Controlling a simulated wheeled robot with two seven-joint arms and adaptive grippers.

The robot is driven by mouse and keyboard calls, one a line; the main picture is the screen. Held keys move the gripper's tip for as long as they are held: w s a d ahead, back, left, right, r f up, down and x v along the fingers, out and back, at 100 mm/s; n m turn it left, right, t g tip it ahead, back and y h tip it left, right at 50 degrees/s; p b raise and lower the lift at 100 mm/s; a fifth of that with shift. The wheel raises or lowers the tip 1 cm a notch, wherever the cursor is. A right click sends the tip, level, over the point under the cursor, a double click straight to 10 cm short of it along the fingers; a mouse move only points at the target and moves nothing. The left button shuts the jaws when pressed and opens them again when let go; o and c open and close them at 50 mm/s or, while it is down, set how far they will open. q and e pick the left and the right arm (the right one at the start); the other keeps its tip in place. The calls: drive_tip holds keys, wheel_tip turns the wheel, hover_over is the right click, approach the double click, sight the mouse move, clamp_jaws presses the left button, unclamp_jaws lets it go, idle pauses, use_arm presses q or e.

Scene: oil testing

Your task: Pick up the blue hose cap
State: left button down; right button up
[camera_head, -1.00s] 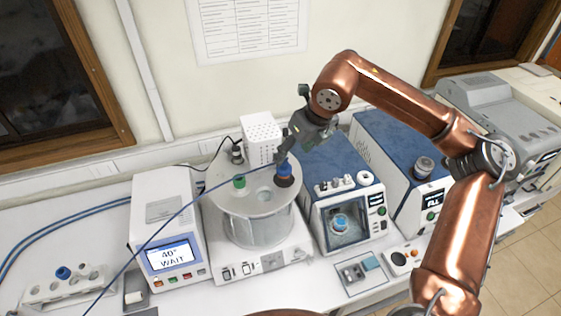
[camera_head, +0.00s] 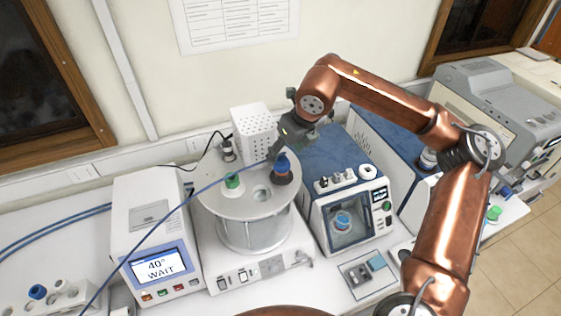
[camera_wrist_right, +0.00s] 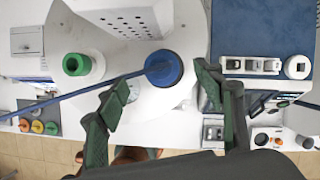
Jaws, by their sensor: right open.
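The blue hose cap (camera_head: 282,165) sits upright on a dark base on the lid of the round bath (camera_head: 230,202), with a blue hose running from it to the lower left. In the right wrist view the blue cap (camera_wrist_right: 170,76) lies between the spread fingers, slightly beyond their tips, with the hose joined to its top. My right gripper (camera_head: 276,151) is just behind and above the cap; in the wrist view its open fingers (camera_wrist_right: 157,92) hold nothing. Contact with the cap cannot be told. My left gripper is out of view.
A green cap (camera_head: 232,181) stands close left of the blue one. A white perforated box (camera_head: 254,133) rises behind. A display unit (camera_head: 150,235) is left, and a blue-topped device (camera_head: 340,155) is right.

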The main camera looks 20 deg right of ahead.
sight(283, 158)
drive_tip(key=p+x, duration=0.2)
drive_tip(key=x, duration=0.2)
drive_tip(key=shift+f, duration=0.25)
drive_tip(key=shift+w+f, duration=0.15)
drive_tip(key=shift+f, duration=0.1)
drive_tip(key=shift+c, duration=0.3)
drive_tip(key=c, duration=1.1)
